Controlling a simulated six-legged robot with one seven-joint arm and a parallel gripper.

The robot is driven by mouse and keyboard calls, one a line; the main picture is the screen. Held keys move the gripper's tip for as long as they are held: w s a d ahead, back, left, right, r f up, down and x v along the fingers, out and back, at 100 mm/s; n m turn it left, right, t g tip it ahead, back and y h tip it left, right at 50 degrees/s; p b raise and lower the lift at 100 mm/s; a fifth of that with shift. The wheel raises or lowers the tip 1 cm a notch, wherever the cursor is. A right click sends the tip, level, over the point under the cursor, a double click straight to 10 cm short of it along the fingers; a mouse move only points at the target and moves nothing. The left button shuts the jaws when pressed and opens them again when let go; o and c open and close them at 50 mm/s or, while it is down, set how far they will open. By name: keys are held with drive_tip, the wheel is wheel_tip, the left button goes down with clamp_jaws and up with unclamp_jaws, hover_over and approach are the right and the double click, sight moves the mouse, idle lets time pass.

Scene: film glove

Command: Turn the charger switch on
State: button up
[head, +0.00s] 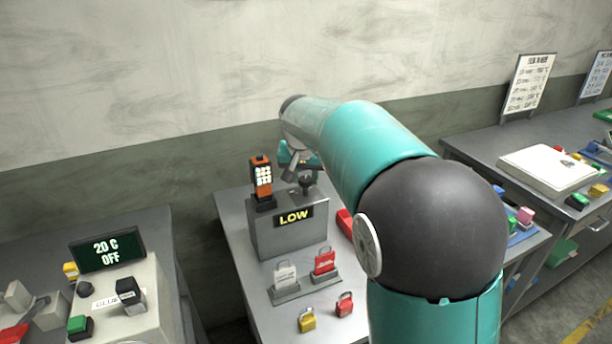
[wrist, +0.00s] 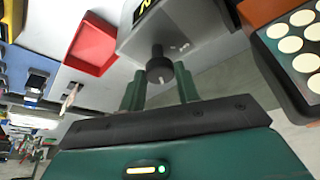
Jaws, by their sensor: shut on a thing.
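The charger is a grey box (head: 287,235) with a yellow "LOW" display (head: 293,217). On its top stands a black knob-like switch (head: 306,182) with a pale mark, also seen in the wrist view (wrist: 158,66). An orange and black device (head: 261,177) with lit round dots stands on the box's left; it shows large at the right of the wrist view (wrist: 300,45). My gripper (wrist: 159,88) is shut on the black switch, with one teal finger on each side. In the head view my arm partly hides the gripper.
A holder with white (head: 285,275) and red padlock-like tags (head: 324,262) stands in front of the charger, with loose yellow (head: 307,319) and red padlocks (head: 344,304). A red tray (wrist: 92,44) lies beside it. A "20 C OFF" unit (head: 107,249) is at left.

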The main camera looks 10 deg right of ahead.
drive_tip(key=shift+a+m+g+h, duration=0.1)
drive_tip(key=shift+m+g+h, duration=0.35)
drive_tip(key=shift+m, duration=0.95)
drive_tip(key=o, duration=1)
drive_tip(key=v, duration=1.3)
drive_tip(key=shift+s+a+r, duration=0.2)
drive_tip(key=shift+r, duration=0.15)
